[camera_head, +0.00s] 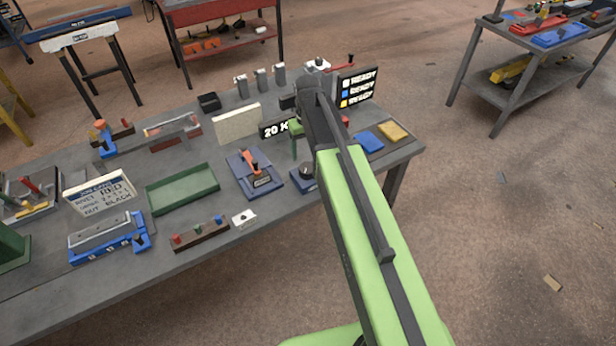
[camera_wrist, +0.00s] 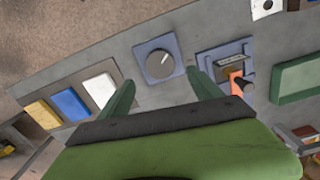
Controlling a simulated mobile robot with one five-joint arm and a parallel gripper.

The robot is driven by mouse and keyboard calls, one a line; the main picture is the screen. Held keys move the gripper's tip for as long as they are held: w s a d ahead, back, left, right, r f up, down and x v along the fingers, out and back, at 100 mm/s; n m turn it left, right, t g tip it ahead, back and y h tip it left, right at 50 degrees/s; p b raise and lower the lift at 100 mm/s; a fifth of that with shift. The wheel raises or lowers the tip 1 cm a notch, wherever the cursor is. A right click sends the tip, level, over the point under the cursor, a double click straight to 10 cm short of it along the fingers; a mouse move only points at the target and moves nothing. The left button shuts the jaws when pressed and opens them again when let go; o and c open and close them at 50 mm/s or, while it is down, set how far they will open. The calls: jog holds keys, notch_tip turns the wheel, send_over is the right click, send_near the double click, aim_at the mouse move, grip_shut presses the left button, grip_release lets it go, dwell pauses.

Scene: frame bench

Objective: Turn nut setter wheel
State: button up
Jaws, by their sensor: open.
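A round dark wheel (camera_wrist: 160,63) with a white mark sits on a square blue-grey plate (camera_wrist: 142,54) on the bench. I cannot confirm from a label that it is the nut setter wheel. In the head view my arm hides most of this plate (camera_head: 301,182). My gripper (camera_wrist: 161,78) is open and empty, with its two green fingers spread either side of the plate's lower edge in the wrist view. The wheel shows between and beyond the fingertips, apart from them. In the head view one green finger (camera_head: 294,140) shows left of my arm.
A blue fixture with an orange lever (camera_head: 255,172) stands beside the wheel plate, near the right finger in the wrist view. A green tray (camera_head: 183,188), a "20 N" sign (camera_head: 275,130) and a READY panel (camera_head: 358,88) stand on the bench. Blue (camera_head: 369,142) and yellow (camera_head: 394,132) pads lie at its right end.

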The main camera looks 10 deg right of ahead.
aim_at(307, 168)
notch_tip(307, 168, down, 9)
jog(key=b, duration=0.7)
jog(key=shift+f+b, duration=0.15)
jog(key=shift+b, duration=0.25)
jog(key=c, duration=1.4)
jog(key=shift+m, duration=2.2)
